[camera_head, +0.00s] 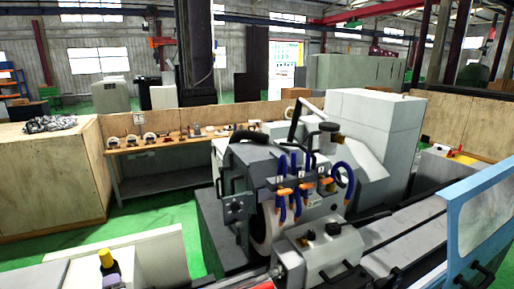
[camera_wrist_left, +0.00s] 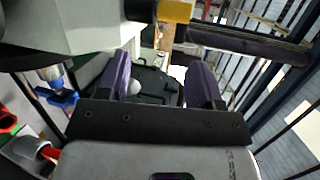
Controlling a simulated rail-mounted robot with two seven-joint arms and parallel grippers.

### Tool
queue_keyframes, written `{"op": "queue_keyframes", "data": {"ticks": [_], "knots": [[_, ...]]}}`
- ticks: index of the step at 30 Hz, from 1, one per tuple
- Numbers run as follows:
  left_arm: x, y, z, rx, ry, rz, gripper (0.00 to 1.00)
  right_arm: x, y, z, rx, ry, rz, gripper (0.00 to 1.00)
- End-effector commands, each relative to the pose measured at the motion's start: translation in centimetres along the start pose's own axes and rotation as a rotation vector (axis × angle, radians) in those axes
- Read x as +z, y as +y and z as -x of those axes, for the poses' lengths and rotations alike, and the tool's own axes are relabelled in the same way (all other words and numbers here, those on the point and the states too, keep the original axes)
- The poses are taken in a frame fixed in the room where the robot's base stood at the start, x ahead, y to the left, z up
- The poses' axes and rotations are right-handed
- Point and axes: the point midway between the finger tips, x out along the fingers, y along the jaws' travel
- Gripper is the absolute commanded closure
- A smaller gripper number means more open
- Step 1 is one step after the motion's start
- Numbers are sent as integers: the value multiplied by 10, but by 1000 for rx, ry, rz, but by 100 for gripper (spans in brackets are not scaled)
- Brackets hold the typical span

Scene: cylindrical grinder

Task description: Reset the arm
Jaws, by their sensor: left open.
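My left gripper (camera_wrist_left: 162,72) shows in the left wrist view. Its two purple fingers stand wide apart, with nothing held between them. A dark object with a pale round knob (camera_wrist_left: 134,87) shows beyond the fingers; I cannot tell what it is. Neither arm and neither gripper shows in the head view. The grey cylindrical grinder (camera_head: 318,250) fills the middle and right of the head view. My right gripper is not in view.
Blue-orange hoses (camera_head: 295,188) stand up on the grinder. A blue-framed door (camera_head: 455,235) is at right. A tool bench (camera_head: 165,182) and wooden box (camera_head: 45,185) stand behind at left. A yellow-capped bottle (camera_head: 110,270) is at lower left. Green floor (camera_head: 180,215) is clear between.

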Motion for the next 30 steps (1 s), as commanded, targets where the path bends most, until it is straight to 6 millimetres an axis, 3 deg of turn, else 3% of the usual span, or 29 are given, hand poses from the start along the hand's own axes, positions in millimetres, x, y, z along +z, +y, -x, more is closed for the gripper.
{"op": "queue_keyframes", "data": {"ticks": [7, 11, 15, 20, 30], "knots": [[-8, -12, 36, 125, 107, 541, 40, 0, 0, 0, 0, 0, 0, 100], [-14, -1, 65, 249, 159, 782, 40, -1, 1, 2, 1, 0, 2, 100], [-16, 35, 110, 452, 195, 974, 40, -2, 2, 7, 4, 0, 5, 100], [-9, 81, 155, 635, 207, 1011, 40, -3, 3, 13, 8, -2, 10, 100], [44, 200, 253, 962, 31, 1007, 40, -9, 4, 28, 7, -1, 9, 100]]}}
